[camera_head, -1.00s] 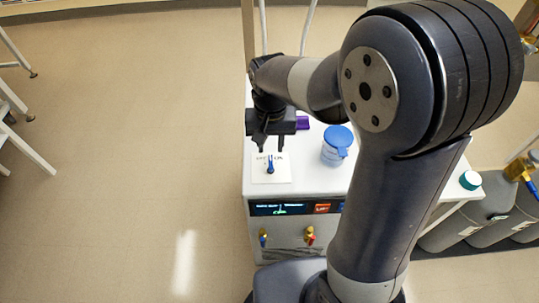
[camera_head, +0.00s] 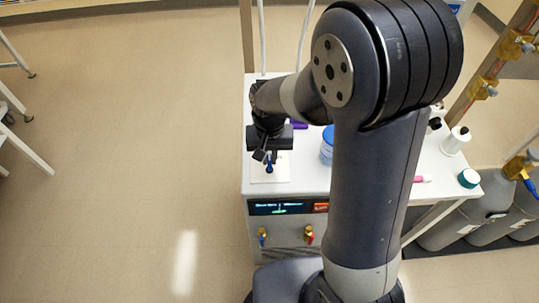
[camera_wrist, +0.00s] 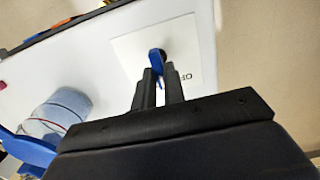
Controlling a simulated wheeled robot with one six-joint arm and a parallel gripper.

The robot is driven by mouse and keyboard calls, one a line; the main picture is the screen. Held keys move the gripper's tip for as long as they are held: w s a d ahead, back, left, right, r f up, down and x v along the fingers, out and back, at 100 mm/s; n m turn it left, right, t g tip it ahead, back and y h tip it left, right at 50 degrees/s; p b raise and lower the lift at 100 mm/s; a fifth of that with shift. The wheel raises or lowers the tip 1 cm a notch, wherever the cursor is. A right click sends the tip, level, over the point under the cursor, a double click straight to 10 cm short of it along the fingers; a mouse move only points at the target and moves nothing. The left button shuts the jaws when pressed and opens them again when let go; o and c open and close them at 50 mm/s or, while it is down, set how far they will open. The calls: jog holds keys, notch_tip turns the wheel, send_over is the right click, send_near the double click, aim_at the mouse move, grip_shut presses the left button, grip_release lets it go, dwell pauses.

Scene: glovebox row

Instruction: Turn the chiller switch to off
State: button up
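The chiller switch (camera_head: 269,166) is a small blue handle on a white square plate (camera_head: 280,175) on top of the chiller. In the wrist view the blue handle (camera_wrist: 156,58) shows between my fingertips, with a dark round hub behind it. My gripper (camera_head: 265,157) is over the plate, turned, with its fingers close together. In the wrist view my gripper (camera_wrist: 158,75) appears shut on the handle, one finger on each side. Part of the lettering beside the handle shows; the rest is hidden by the fingers.
Gas cylinders (camera_head: 475,220) lie at right.

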grip_shut()
jog(key=shift+n, duration=0.3)
jog(key=shift+a+n+b, duration=0.15)
jog(key=shift+n+b, duration=0.15)
jog(key=shift+n, duration=2.4)
jog(key=o, duration=0.5)
grip_release()
notch_tip(320, 180, up, 11)
jog(key=shift+f, duration=0.1)
